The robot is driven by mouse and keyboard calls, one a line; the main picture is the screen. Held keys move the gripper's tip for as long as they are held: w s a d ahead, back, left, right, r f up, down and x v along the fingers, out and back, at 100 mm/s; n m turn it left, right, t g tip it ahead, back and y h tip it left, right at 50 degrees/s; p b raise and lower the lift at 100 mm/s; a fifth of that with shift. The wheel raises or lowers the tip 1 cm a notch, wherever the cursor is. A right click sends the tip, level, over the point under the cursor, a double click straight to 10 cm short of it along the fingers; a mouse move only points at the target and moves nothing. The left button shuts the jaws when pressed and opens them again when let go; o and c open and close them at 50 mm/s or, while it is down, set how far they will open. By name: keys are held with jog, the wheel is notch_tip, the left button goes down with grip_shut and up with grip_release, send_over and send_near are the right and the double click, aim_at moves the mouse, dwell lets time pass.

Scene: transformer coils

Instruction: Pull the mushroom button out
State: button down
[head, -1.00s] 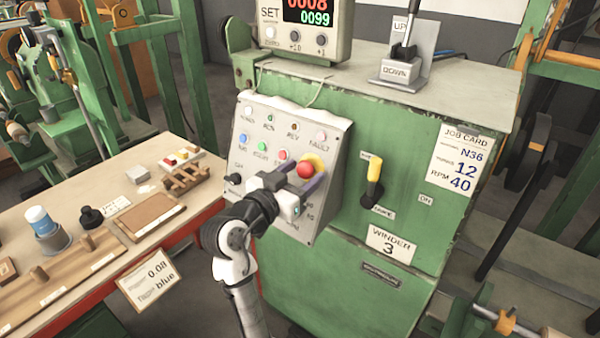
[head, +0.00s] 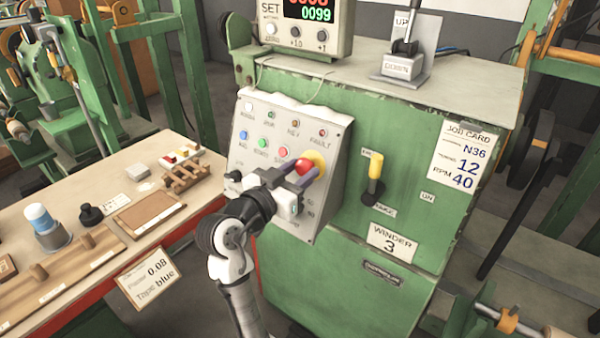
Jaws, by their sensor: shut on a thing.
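The red mushroom button (head: 303,166) sits on the right part of the sloped grey control panel (head: 331,136), in front of a yellow surround (head: 318,160). My gripper (head: 303,172) reaches up to it from the lower left. Its two purple-grey fingers lie on either side of the red head and are shut on it. The fingers hide part of the button's sides and the stem behind it. How far the button stands out from the panel is hard to tell.
Small buttons and lamps, such as the green one (head: 263,143), lie left of the button. A yellow-handled brake lever (head: 375,170) is on the green cabinet to the right. A bench (head: 125,187) with wooden parts stands at left.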

jog(key=c, duration=0.9)
grip_release()
jog(key=shift+s+a, duration=0.1)
jog(key=shift+s, duration=0.05)
jog(key=b+v, duration=0.3)
jog(key=v, duration=1.1)
jog(key=shift+r, duration=0.1)
